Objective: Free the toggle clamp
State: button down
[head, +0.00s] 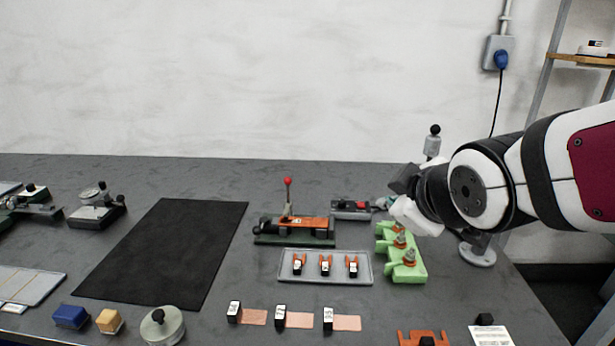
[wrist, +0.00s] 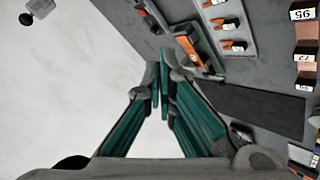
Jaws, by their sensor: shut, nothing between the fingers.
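A fixture on a dark green base (head: 305,240) looks like the toggle clamp. It has an orange bar (head: 310,223) and an upright lever with a red knob (head: 288,181). In the wrist view its orange bar (wrist: 188,50) is just beyond the fingers, and the lever cannot be made out. My gripper (head: 384,202) is right of the fixture and apart from it, higher than the table. In the wrist view my gripper (wrist: 163,62) has its teal fingers together with nothing between them.
A dark device with a red part (head: 355,208) lies behind the fixture, near my fingers. A light green block with copper-coloured pieces (head: 410,274) stands below my gripper. A grey tray (head: 287,270) of orange clips lies in front. A black mat (head: 165,250) leaves open room left.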

aim_at(288, 191)
jog(key=w+a+f+n+t+y+b, duration=0.2)
jog(key=w+a+f+n+y+b, duration=0.2)
jog(key=a, duration=0.4)
jog(key=w+a+f+n+t+y+b, duration=0.1)
jog(key=w+a+f+n+y+b, duration=0.2)
jog(key=w+a+f+n+b, duration=0.2)
jog(key=w+a+n, duration=0.2)
jog(key=a+n, duration=0.1)
jog(key=shift+w+n+t+y, duration=0.3)
jog(key=shift+t+y, duration=0.1)
jog(key=shift+a, duration=0.15)
jog(key=x, duration=0.4)
jog(key=d+x, duration=0.1)
jog(key=x, duration=0.3)
jog(key=w+d+b+x, duration=0.1)
jog(key=x, duration=0.3)
jog(key=shift+w+f, duration=0.1)
jog(key=shift+f, duration=0.05)
jog(key=shift+w+d, duration=0.1)
jog(key=shift+w, duration=0.45)
